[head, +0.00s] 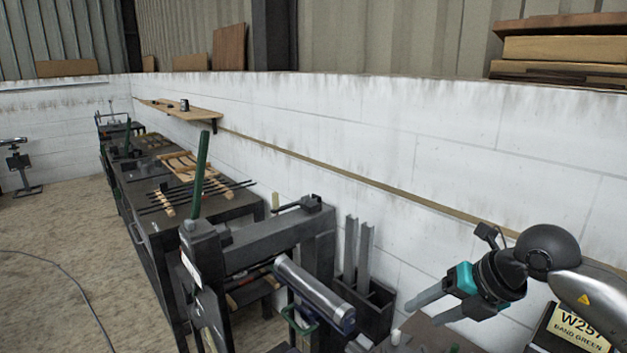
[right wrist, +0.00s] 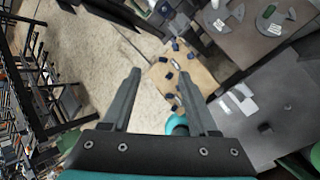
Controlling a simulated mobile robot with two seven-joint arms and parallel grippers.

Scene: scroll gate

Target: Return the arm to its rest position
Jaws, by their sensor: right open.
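My right gripper (head: 437,307) is at the lower right of the head view, at the end of my right arm, with its fingers pointing left. In the right wrist view its two fingers (right wrist: 160,105) stand apart with nothing between them. It is in the air, clear of the dark machine with the metal roller to its left. My left gripper is not in view.
A dark machine with a metal roller (head: 315,293) and a green lever (head: 200,175) stands left of the gripper. A yellow-labelled box reading W257 (head: 578,330) is under my right arm. A white wall (head: 400,150) runs behind. Open floor (head: 60,250) lies at left.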

